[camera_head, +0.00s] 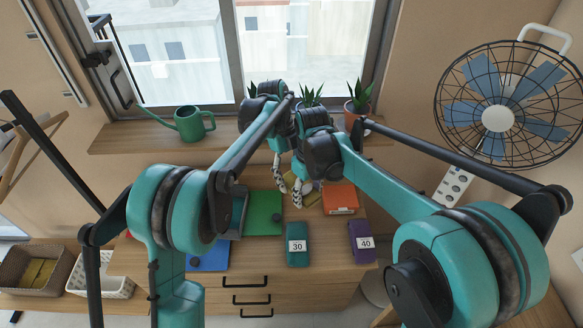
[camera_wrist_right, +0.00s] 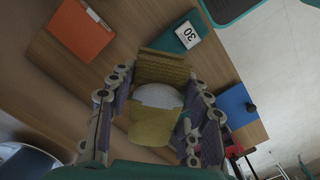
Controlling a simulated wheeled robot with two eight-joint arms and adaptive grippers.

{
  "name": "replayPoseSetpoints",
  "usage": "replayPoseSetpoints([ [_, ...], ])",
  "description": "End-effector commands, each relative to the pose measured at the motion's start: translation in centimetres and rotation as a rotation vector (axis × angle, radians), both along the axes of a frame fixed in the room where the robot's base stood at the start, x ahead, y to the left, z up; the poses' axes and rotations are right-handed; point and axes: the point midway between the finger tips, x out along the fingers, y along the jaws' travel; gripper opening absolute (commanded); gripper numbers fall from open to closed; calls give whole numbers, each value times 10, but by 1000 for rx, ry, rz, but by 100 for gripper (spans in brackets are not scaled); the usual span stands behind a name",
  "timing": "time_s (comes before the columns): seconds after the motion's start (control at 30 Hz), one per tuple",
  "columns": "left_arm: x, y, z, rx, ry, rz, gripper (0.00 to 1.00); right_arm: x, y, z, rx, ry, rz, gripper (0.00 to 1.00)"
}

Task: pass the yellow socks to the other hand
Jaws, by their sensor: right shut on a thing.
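The yellow socks (camera_wrist_right: 152,128) are between the fingers of my right gripper (camera_wrist_right: 152,112), which is shut on them. In the right wrist view they show as a yellow bundle with a pale grey band across the middle. In the head view a bit of the socks (camera_head: 313,197) shows beside my right gripper (camera_head: 302,190), over the wooden top. My left gripper (camera_head: 281,183) is just left of the right one. It is mostly hidden by my arms, so its opening and any touch on the socks cannot be told.
On the wooden top lie a green folder (camera_head: 264,213), an orange box (camera_head: 340,198), a teal block marked 30 (camera_head: 297,232) and a purple block marked 40 (camera_head: 361,235). Baskets (camera_head: 108,289) stand at the left. A watering can (camera_head: 190,124) and plants line the sill. A fan (camera_head: 498,117) stands right.

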Motion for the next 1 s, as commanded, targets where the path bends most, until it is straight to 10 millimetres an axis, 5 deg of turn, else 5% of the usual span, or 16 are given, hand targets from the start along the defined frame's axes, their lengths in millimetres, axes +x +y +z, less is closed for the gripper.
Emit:
replayPoseSetpoints([
  [0.3, -1, -1, -3, 0, 0, 0, 74, 0, 0, 0, 0, 0, 0, 21],
  [0.5, 0, -1, -3, -1, -1, 0, 24, 0, 0, 0, 1, 1, 0, 21],
  [0.6, 0, -2, -3, -2, -3, 0, 21, -1, 1, 0, 3, 1, 2, 21],
  [0.63, 0, -2, -3, -2, -3, 0, 21, -1, 1, 0, 3, 1, 2, 54],
  [0.7, 0, -2, -3, -2, -3, -1, 21, -1, 2, 0, 3, 1, 3, 73],
  [1.0, 0, -1, -3, -1, -1, -1, 21, 0, 1, 1, 1, 1, 1, 73],
])
